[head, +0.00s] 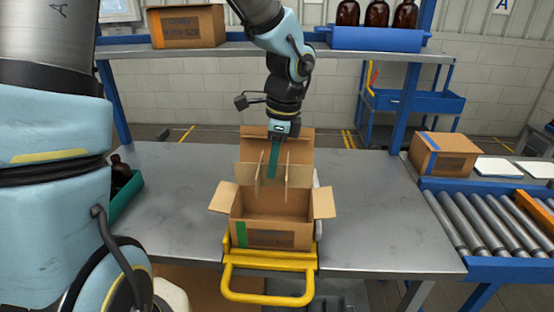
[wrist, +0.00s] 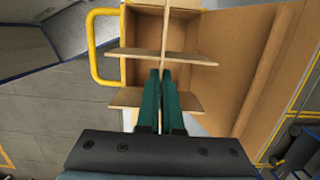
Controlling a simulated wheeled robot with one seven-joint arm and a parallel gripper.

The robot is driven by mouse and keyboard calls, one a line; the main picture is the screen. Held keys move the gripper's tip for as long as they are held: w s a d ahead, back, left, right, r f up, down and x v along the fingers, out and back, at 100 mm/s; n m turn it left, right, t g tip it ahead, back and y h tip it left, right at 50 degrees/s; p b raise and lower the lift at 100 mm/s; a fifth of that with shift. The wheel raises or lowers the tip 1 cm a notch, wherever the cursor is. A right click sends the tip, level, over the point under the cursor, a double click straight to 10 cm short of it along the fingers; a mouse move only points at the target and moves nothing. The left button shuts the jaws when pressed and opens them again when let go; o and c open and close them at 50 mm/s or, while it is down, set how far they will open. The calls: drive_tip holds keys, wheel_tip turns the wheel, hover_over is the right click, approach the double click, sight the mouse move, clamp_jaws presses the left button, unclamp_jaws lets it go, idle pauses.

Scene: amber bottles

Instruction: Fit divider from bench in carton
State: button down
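The open carton (head: 271,236) stands on the bench with its flaps folded out and its tall back flap upright. In the wrist view its brown inner side (wrist: 228,75) shows behind the divider. The divider (head: 300,176), crossed tan cardboard panels, hangs upright from my gripper (head: 272,172), over the carton's opening towards its back. In the wrist view my green fingers (wrist: 160,100) are closed on the long middle panel of the divider (wrist: 182,57), with cross panels on both sides. The divider's lower edges look clear of the opening; the exact gap is hard to judge.
A yellow handled frame (head: 268,297) is at the carton's front, by the bench edge. A green bin with dark bottles (head: 120,172) is at left. The grey bench (head: 375,220) is clear at right, before the roller conveyor (head: 480,222). A shelf (head: 250,50) crosses behind.

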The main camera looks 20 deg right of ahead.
drive_tip(key=shift+f+b, duration=2.7)
drive_tip(key=shift+f, duration=0.75)
drive_tip(key=shift+f+b, duration=0.3)
drive_tip(key=shift+f, duration=0.05)
drive_tip(key=shift+f+b, duration=2.35)
drive_tip(key=shift+f, duration=1.15)
drive_tip(key=c, duration=1)
unclamp_jaws()
